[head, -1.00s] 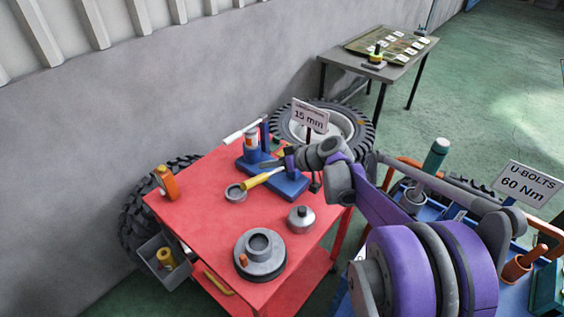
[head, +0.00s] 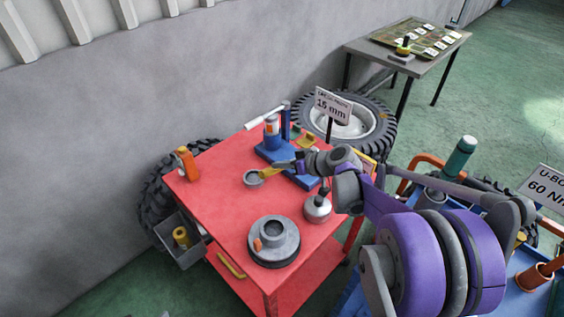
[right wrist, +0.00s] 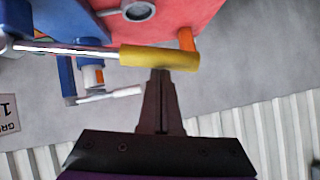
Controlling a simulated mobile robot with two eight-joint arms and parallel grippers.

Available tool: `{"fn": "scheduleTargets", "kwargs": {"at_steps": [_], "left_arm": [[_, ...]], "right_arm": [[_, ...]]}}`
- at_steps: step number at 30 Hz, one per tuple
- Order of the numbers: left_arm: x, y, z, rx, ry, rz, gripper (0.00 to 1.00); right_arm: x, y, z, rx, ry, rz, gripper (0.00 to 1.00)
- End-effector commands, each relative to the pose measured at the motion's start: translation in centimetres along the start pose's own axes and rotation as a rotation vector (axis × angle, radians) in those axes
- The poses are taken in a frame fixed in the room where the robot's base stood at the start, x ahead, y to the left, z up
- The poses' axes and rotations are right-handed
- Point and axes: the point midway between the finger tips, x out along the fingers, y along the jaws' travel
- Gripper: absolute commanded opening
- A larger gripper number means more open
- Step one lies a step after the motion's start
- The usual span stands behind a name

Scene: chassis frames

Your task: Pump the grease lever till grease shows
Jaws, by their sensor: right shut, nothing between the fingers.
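The grease pump (head: 271,147) is a blue base with an upright blue and white cylinder, at the back of the red cart. Its lever has a yellow handle (head: 267,173), pointing toward the cart's middle. In the right wrist view the handle (right wrist: 160,57) lies crosswise at the fingertips. My right gripper (head: 275,168) is shut with nothing between its fingers; its tips (right wrist: 160,72) are at the handle, and contact is hard to confirm. A small round grey cup (head: 252,181) sits beside the handle end. No grease can be made out. My left gripper is out of view.
The red cart top (head: 215,205) also holds an orange bottle (head: 188,165), a grey hub (head: 273,245) and a silver can (head: 317,209). A "15 mm" sign (head: 332,105) stands behind. A blue cart (head: 500,292) is at right.

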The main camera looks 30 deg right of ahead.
Motion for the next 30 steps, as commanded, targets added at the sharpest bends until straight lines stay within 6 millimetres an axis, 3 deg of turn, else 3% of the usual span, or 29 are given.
{"fn": "scheduleTargets", "kwargs": {"at_steps": [15,30], "left_arm": [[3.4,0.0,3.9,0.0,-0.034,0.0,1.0],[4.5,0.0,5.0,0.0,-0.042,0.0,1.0]], "right_arm": [[4.2,-0.2,6.6,-0.272,-0.005,0.178,0.0],[5.5,0.4,8.5,-0.268,-0.007,0.174,0.0]]}}
